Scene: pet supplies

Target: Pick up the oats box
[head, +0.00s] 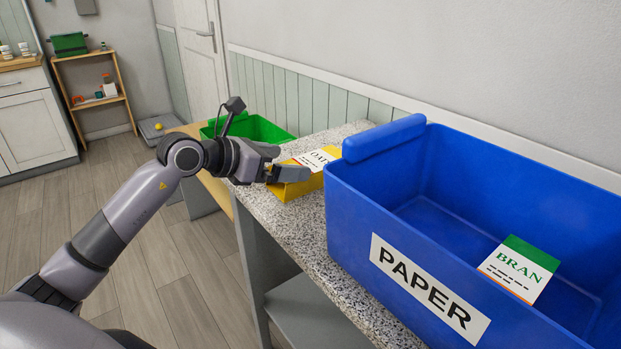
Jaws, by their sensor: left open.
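The oats box (300,186) is yellow with a white label reading "OAT", the rest of the word cut off. It lies on the speckled counter (302,232), left of the blue bin. My left gripper (283,163) is open at the box's left end, with one finger by the near side and the other at the far side. I cannot tell whether the fingers touch it. Part of the box is hidden by the near finger. My right gripper is not in view.
A large blue bin labelled "PAPER" (351,214) fills the right side and holds a bran box (519,268). A green bin (268,130) stands behind my gripper. Bare counter lies in front of the oats box.

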